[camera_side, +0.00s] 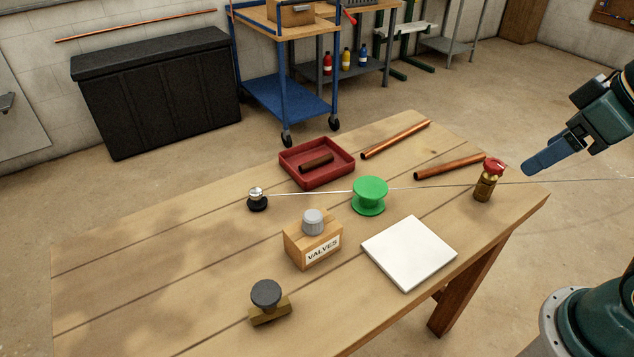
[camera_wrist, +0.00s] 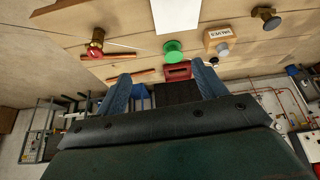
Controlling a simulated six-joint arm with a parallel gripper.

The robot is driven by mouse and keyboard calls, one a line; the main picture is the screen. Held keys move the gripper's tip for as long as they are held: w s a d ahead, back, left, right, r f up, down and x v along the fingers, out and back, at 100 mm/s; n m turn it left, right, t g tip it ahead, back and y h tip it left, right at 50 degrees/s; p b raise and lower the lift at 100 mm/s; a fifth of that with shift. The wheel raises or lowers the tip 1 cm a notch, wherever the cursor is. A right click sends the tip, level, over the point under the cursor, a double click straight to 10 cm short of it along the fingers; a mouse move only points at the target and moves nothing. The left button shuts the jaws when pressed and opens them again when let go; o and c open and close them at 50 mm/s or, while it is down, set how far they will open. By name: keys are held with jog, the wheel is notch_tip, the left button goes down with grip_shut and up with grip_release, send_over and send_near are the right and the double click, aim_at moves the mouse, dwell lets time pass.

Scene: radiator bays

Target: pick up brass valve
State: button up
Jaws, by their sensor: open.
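The brass valve (camera_side: 485,188) stands upright near the table's right corner in the side view, with a red handle on top. In the wrist view the brass valve (camera_wrist: 96,46) is at the upper left. My gripper (camera_side: 530,167) is to the right of the valve and higher, apart from it. In the wrist view its blue fingers are spread with nothing between them (camera_wrist: 160,72). A second brass-coloured piece with a dark grey round knob (camera_side: 267,300) stands at the table's front left.
A copper pipe (camera_side: 448,166) lies close behind the valve, another (camera_side: 396,139) farther back. A green spool (camera_side: 369,196), a white plate (camera_side: 410,251), a wooden box marked VALVES (camera_side: 314,246), a red tray (camera_side: 318,178) and a silver-knobbed piece (camera_side: 257,199) are on the table. A thin line crosses the scene.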

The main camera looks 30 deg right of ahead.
jog(key=w+a+n+g+y, duration=0.1)
jog(key=w+a+n+y, duration=0.1)
jog(key=w+a+n, duration=0.35)
jog(key=n+g+y, duration=0.2)
jog(key=n+g, duration=0.2)
jog(key=n, duration=0.6)
send_near(269, 290)
jog(key=shift+x, duration=4.2)
jog(key=shift+f, duration=0.1)
jog(key=shift+x, duration=2.5)
